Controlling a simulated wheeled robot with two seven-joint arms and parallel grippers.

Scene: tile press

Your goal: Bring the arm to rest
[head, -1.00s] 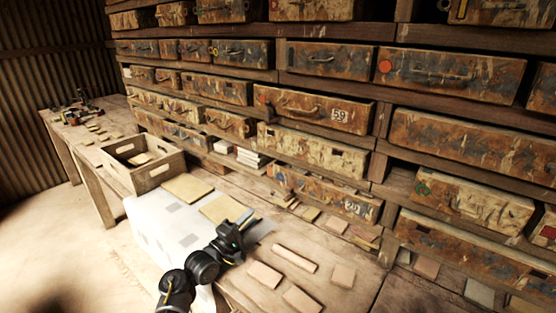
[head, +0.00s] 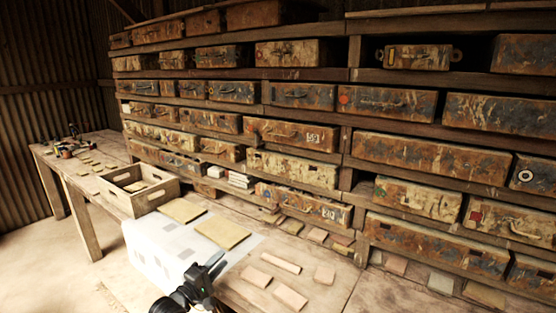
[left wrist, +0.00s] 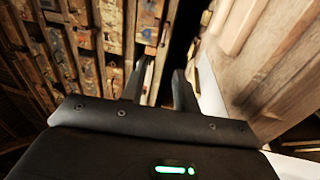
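My left gripper (head: 214,266) is in the lower middle of the head view, in front of the near edge of the workbench (head: 240,294) and the white cloth (head: 160,252). In the left wrist view its two dark fingers (left wrist: 164,68) stand apart with nothing seen between them. It looks empty. A large tan tile (head: 222,232) lies on the cloth beyond the gripper, apart from it. Another tan tile (head: 183,210) lies farther back. My right gripper is in neither view.
A wooden crate (head: 155,202) stands on the bench at the left. Several small pale tiles (head: 281,262) lie right of the gripper. A wall of rusty drawers (head: 290,168) rises behind the bench. Open floor (head: 60,265) lies at the left.

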